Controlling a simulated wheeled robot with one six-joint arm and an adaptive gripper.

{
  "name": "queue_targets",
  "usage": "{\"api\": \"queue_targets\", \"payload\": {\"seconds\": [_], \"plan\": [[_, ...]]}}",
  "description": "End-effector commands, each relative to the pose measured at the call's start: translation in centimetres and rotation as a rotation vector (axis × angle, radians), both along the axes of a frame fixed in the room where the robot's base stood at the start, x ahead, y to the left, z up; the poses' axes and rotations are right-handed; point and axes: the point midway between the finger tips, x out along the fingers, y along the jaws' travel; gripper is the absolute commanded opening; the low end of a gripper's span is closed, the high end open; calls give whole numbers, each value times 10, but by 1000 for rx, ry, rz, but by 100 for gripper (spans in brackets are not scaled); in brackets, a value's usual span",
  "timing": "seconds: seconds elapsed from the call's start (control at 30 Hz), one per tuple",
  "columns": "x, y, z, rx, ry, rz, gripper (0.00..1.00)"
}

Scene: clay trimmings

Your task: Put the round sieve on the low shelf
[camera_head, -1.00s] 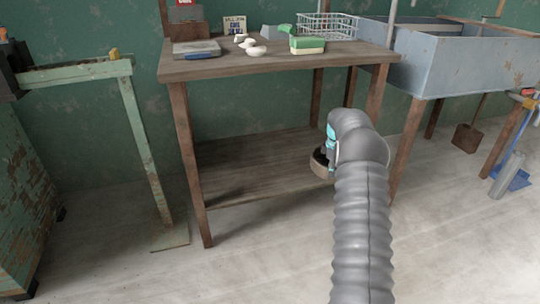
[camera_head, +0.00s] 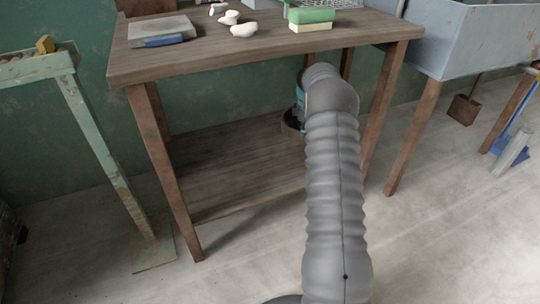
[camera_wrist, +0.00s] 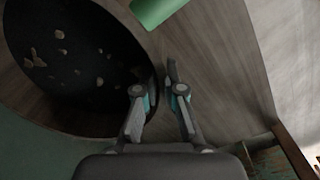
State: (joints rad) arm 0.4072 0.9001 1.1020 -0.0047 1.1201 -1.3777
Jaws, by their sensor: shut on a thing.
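The round sieve shows in the wrist view (camera_wrist: 80,75) as a wide hoop with a wooden rim and dark mesh holding several pale clay bits. My gripper (camera_wrist: 158,94) is shut on its rim. In the head view, only a small dark part of the sieve (camera_head: 291,122) shows beside my gripper (camera_head: 300,97), below the tabletop level; my arm hides the rest. The low shelf (camera_head: 235,165) is a bare wooden board under the table. The sieve appears above it; I cannot tell whether they touch.
The wooden tabletop (camera_head: 200,55) overhangs the shelf, with brown legs (camera_head: 163,165) at its corners. A green-and-cream block (camera_head: 311,19), white lumps (camera_head: 243,30) and a grey-blue item (camera_head: 160,32) lie on top. A green stand (camera_head: 110,150) is left, a grey sink (camera_head: 480,40) right.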

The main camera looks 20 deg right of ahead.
Motion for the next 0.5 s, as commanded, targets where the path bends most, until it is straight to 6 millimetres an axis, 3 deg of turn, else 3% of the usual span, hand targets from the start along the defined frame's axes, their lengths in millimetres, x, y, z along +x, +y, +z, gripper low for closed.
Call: {"api": "queue_targets", "payload": {"seconds": [0.5], "plan": [[-43,83,-55,0,0,5,0]]}}
